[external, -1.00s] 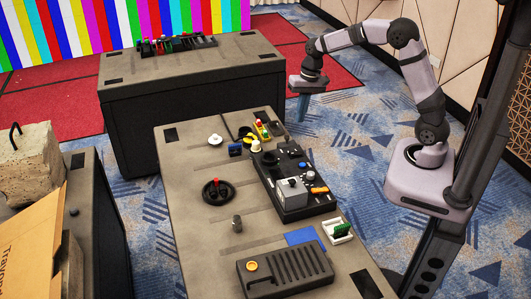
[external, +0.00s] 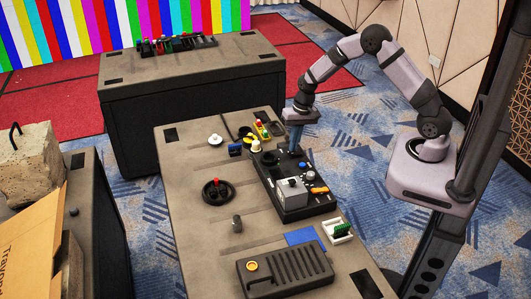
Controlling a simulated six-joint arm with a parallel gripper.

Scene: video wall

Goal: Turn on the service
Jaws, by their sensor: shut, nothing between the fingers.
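A black control panel (external: 283,210) lies along the right side of the near table. No label for the service is readable. My gripper (external: 295,148) points down over the far right part of the panel, beside the small knobs. Its fingers are shut and empty. I cannot tell whether the tips touch the panel, and they hide part of its far edge.
Near the panel are a yellow-and-red device (external: 262,130), a white knob (external: 215,139), a black round base with a red top (external: 216,190), a ribbed black box (external: 285,270) and a green-and-white block (external: 338,231). A second table (external: 190,85) stands behind.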

